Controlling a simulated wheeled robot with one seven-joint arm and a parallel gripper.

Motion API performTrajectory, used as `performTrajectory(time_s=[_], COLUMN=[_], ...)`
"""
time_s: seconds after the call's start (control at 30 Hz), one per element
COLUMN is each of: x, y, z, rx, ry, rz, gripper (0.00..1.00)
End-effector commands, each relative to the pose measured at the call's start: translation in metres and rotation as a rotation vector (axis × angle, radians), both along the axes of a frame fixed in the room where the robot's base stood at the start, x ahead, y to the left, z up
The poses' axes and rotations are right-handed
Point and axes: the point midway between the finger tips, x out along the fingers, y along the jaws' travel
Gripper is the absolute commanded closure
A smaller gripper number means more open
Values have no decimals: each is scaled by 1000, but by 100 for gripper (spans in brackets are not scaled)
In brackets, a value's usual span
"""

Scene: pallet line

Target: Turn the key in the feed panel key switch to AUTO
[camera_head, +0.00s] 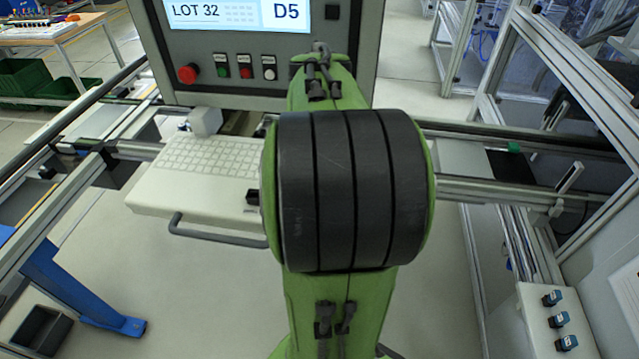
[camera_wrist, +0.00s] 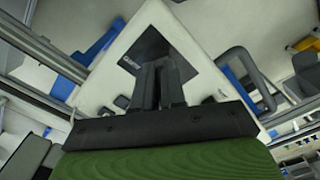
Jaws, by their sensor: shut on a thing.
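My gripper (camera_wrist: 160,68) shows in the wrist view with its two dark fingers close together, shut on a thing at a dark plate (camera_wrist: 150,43). The fingers hide what they grip, which I take to be the key. The plate sits on a pale panel (camera_wrist: 108,68) that appears tilted in this view. Its small lettering beside the fingers cannot be read with certainty. The switch face and the key's pointing direction are hidden. In the head view my arm covers the middle and the gripper is not visible.
A grey control cabinet (camera_head: 245,45) with a screen and several buttons stands ahead. A white keyboard tray (camera_head: 150,195) with a grey handle (camera_head: 212,235) juts out left of my arm. A pale box (camera_head: 540,315) with blue-and-black knobs is at lower right. Metal rails (camera_head: 490,190) cross behind.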

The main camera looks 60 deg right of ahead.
Motion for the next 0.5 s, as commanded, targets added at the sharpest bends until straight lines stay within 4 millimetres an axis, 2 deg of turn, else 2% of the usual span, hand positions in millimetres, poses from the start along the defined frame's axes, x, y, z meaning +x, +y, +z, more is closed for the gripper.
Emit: performTrajectory(time_s=[0.17,0.2,0.37,0.5], x=[1,0,0,1], y=[5,5,5,5], z=[-1,-2,-2,-1], rx=[2,2,2,2], ry=[2,3,2,1], rz=[-341,-348,-342,-341], gripper=[100,85,61,60])
